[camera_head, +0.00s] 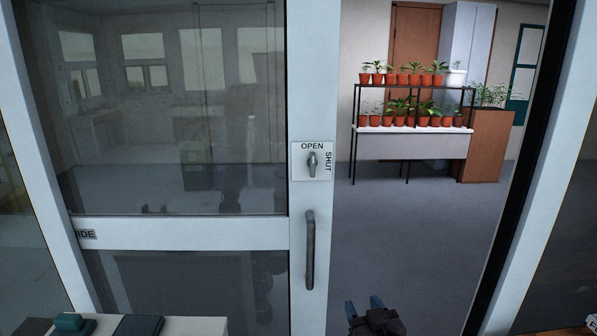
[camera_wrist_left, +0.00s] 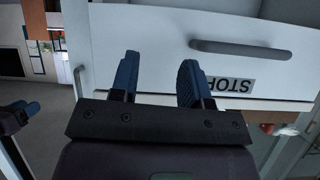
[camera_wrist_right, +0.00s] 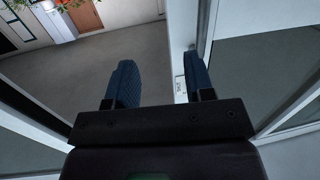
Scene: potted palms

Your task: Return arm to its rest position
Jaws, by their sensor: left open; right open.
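My right gripper (camera_head: 363,304) is at the bottom of the head view, in front of the open gap right of the glass door. In the right wrist view (camera_wrist_right: 158,68) its blue fingers are apart with nothing between them. My left gripper (camera_wrist_left: 158,72) does not show in the head view. In the left wrist view its fingers are apart and empty, below a white panel with a grey handle (camera_wrist_left: 240,49) and an upside-down label. I cannot tell how far the panel is from the fingertips. Part of my other gripper shows at that view's left edge.
The white-framed glass door (camera_head: 303,235) has a lock plate (camera_head: 312,160) and a dark handle (camera_head: 310,250). A dark-edged frame post (camera_head: 525,190) bounds the gap on the right. Grey floor lies beyond, with a plant rack (camera_head: 410,146) of potted plants. Dark items (camera_head: 139,325) lie at lower left.

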